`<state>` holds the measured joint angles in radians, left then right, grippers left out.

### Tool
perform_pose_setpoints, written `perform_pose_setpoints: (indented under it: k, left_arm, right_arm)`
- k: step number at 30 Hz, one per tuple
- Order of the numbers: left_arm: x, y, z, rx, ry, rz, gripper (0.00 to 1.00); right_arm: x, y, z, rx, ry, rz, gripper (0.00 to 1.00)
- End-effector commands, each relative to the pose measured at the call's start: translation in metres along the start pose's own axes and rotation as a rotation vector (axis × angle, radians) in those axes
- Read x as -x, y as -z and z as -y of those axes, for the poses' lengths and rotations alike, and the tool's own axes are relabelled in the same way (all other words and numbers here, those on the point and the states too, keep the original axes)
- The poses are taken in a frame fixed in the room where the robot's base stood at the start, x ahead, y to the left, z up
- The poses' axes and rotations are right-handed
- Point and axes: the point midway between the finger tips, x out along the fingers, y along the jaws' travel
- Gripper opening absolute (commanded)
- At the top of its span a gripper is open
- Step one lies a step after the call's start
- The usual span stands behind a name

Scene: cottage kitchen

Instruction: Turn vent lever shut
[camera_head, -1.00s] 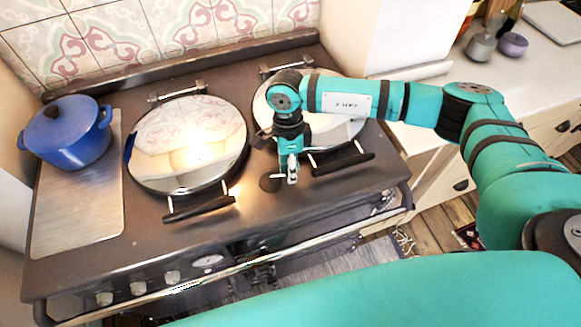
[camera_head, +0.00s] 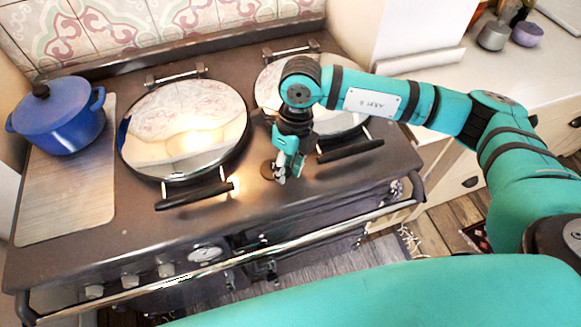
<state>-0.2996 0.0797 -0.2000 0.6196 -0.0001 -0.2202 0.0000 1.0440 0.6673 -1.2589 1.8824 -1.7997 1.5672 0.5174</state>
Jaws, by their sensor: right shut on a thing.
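The vent lever (camera_head: 268,170) is a small dark, round-based piece on the stove top, between the two lid handles near the front edge. My right gripper (camera_head: 284,177) points down at it and is shut on it; the fingers hide part of the lever. How far the lever is turned cannot be told. My left gripper is not in view.
Two round mirrored lids, a left one (camera_head: 185,130) and a right one (camera_head: 318,85), lie closed beside my right gripper. Their dark handles (camera_head: 195,195) (camera_head: 350,151) stick out in front. A blue pot (camera_head: 58,118) stands at the left. A rail (camera_head: 300,240) runs along the stove's front.

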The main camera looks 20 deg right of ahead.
Motion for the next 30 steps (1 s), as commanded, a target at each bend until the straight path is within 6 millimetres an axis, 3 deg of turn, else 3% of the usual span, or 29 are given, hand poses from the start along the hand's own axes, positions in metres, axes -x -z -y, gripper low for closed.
perform_pose_setpoints:
  k: [15, 30]
  left_arm:
    - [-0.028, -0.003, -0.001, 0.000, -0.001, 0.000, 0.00]
    - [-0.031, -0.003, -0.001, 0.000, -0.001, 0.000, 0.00]
  right_arm:
    - [-0.003, -0.007, -0.015, -0.335, 0.000, 0.071, 0.00]
    - [-0.002, -0.008, -0.018, -0.401, 0.000, 0.083, 0.00]
